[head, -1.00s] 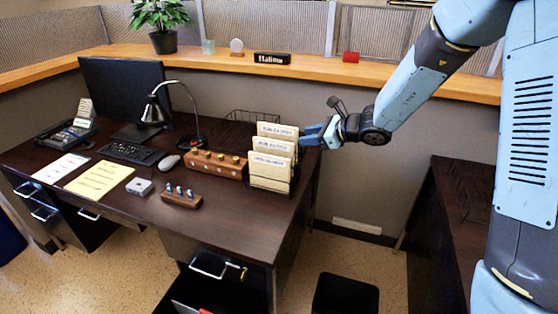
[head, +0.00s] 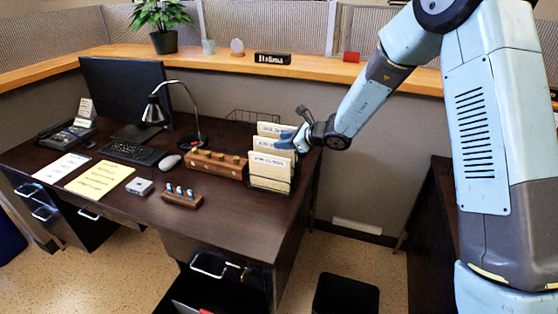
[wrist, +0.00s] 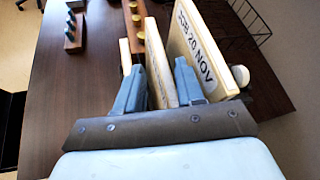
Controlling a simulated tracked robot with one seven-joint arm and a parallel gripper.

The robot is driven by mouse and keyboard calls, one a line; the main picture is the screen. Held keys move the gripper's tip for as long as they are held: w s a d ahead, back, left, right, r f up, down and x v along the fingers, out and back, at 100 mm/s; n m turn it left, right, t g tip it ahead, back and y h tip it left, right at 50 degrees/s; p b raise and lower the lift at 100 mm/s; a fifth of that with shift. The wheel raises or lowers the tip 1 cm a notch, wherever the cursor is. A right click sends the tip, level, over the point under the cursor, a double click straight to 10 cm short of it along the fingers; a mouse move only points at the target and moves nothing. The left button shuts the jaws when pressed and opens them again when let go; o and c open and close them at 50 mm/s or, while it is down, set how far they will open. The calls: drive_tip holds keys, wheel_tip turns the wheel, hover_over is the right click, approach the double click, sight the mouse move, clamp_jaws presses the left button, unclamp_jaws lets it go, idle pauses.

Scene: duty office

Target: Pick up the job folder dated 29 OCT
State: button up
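Three cream job folders stand in a dark desktop holder (head: 270,187): a back folder (head: 270,128), a middle folder (head: 268,145) and a front folder (head: 268,166). In the wrist view the back folder (wrist: 198,50) reads "JOB 20 NOV". The labels on the other two are too small or steep to read, so I cannot tell which is dated 29 OCT. My gripper (head: 287,141) is at the folders' right edges. In the wrist view its fingers (wrist: 158,85) are apart, one on each side of the middle folder (wrist: 160,63). The front folder (wrist: 125,57) lies outside the left finger.
A wooden block with brass knobs (head: 216,164) stands left of the holder. A small wooden stand (head: 181,198) is nearer the front. A wire basket (head: 252,116) is behind. A lamp (head: 154,110), monitor (head: 120,90) and keyboard (head: 132,152) are farther left. The desk's front right is clear.

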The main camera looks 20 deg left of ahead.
drive_tip(key=x, duration=0.2)
drive_tip(key=shift+w+a+f, duration=0.15)
drive_tip(key=shift+w+a, duration=0.05)
drive_tip(key=shift+a, duration=0.1)
clamp_jaws()
idle(0.3)
